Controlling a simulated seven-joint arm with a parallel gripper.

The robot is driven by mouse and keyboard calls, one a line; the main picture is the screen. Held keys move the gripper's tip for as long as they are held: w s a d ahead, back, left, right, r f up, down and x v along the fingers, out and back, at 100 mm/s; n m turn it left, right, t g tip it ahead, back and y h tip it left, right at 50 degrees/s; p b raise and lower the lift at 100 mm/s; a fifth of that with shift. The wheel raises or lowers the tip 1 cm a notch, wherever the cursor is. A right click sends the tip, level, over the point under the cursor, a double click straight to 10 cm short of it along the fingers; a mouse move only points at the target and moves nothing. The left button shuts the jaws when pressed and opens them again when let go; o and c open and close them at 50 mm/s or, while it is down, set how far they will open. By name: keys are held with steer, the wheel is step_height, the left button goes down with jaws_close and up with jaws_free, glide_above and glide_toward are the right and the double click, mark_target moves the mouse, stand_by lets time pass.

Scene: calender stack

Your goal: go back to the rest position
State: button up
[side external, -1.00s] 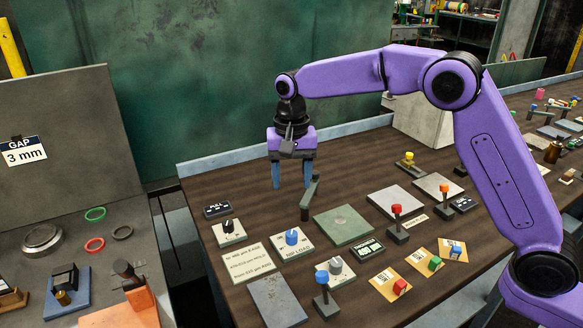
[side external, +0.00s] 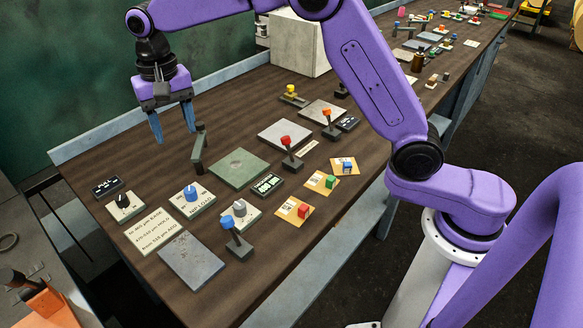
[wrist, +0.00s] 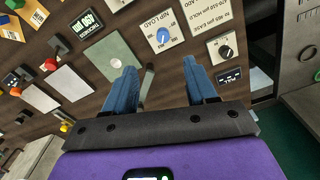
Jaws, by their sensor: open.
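My gripper (side external: 172,124) is open and empty in the side external view, pointing down above the back left of the brown table (side external: 85,168). Its blue fingers (wrist: 165,92) stand apart in the wrist view with nothing between them. A grey-green lever post (side external: 199,150) stands just to the right of the fingers in the side external view. In the wrist view this post (wrist: 147,85) shows beside the left finger; I cannot tell whether they touch. No rest position is marked in the frames.
A green plate (side external: 238,168), the blue NIP LOAD knob (side external: 190,193), a black knob (side external: 122,201), and a blue-topped lever (side external: 236,238) cover the near table. Red (side external: 290,150) and orange (side external: 328,122) levers stand farther right. A pale box (side external: 298,45) stands at the back.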

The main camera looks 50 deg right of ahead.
steer(key=s+d+f+n, duration=0.1)
steer(key=s+d+n, duration=0.4)
steer(key=s, duration=0.7)
steer(key=s+d+f+n, duration=0.1)
steer(key=s+d+n, duration=0.4)
steer(key=s+d, duration=0.3)
steer(key=s+d+f+n, duration=0.1)
steer(key=s+d+n, duration=0.5)
steer(key=s, duration=1)
steer(key=shift+d+f, duration=0.15)
steer(key=shift+f, duration=0.05)
